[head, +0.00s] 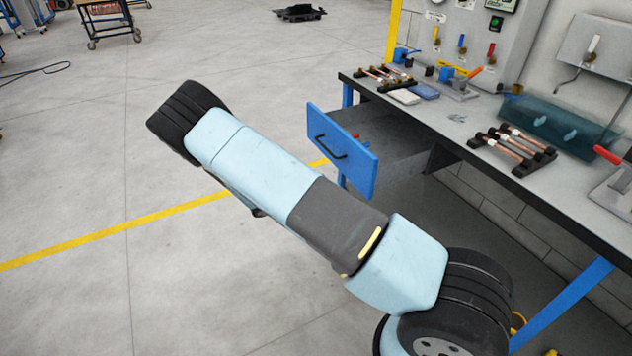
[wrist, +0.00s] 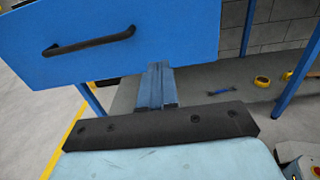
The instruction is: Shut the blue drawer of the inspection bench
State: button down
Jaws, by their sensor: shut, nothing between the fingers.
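The blue drawer (head: 364,170) stands pulled out from under the inspection bench (head: 560,192) in the head view, with its open interior showing behind the front. Its blue front (wrist: 165,30) fills the upper left of the wrist view. The black bar handle (wrist: 90,43) is left of my fingers there. My gripper (wrist: 159,68) is shut and empty. Its fingertips overlap the lower edge of the drawer front in the picture; I cannot tell whether they touch it. In the head view my arm hides the gripper.
Copper tube racks (head: 513,150) and a teal transparent box (head: 560,125) stand on the bench top. Blue bench legs (wrist: 297,80) rise at the right of the wrist view. A yellow roll (wrist: 262,81) lies under the bench.

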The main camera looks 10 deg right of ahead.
aim_at(352, 168)
jog(key=x, duration=1)
jog(key=shift+d, duration=0.25)
